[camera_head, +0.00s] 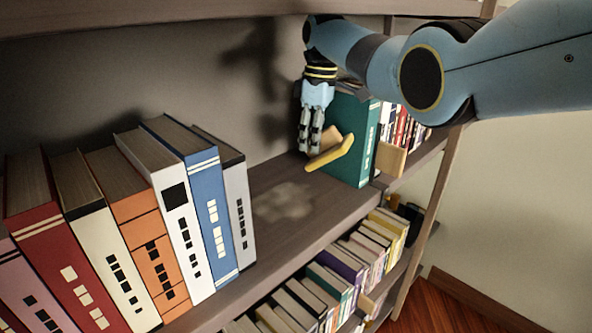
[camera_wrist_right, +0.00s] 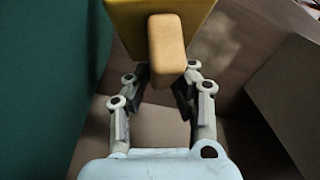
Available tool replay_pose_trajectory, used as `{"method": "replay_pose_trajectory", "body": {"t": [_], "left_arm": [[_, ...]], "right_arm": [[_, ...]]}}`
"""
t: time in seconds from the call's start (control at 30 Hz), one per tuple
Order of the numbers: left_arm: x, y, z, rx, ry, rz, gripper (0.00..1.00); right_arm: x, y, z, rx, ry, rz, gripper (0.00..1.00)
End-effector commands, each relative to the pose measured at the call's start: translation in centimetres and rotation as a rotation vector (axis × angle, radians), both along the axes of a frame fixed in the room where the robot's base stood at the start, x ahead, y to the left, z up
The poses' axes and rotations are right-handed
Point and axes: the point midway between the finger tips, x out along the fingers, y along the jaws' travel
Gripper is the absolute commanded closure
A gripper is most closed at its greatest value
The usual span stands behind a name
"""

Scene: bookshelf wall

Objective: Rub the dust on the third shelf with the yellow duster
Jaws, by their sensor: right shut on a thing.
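The yellow duster (camera_head: 334,155) has a flat yellow pad and a tan wooden grip. My right gripper (camera_head: 311,145) points down and is shut on the grip. In the right wrist view the duster's tan grip (camera_wrist_right: 167,48) is at the fingertips, with the yellow pad beyond it. The duster looks tilted, and I cannot tell whether it touches the shelf. The pale dust patch (camera_head: 283,202) lies on the shelf board, left of and nearer than the duster. Dust also shows faintly in the wrist view (camera_wrist_right: 222,45). My left gripper is not in view.
A large teal book (camera_head: 362,145) stands close right of the duster, with a wooden bookend (camera_head: 391,160) beside it. A row of thick books, ending with a grey one (camera_head: 236,200), stands left of the dust. A shelf board (camera_head: 180,12) is overhead. Books fill the shelf below.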

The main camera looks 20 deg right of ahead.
Motion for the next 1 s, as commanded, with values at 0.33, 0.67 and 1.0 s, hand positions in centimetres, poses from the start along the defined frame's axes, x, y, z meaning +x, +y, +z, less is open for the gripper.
{"method": "replay_pose_trajectory", "body": {"t": [0.33,0.67,1.0], "left_arm": [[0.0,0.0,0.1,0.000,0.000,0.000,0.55],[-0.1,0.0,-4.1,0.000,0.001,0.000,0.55],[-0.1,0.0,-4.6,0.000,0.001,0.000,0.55]], "right_arm": [[3.1,-0.6,2.7,-0.006,-0.102,-0.006,1.00],[3.0,-0.7,-2.5,-0.009,-0.103,-0.003,1.00],[2.9,-0.7,-3.2,-0.011,-0.096,-0.004,1.00]]}}
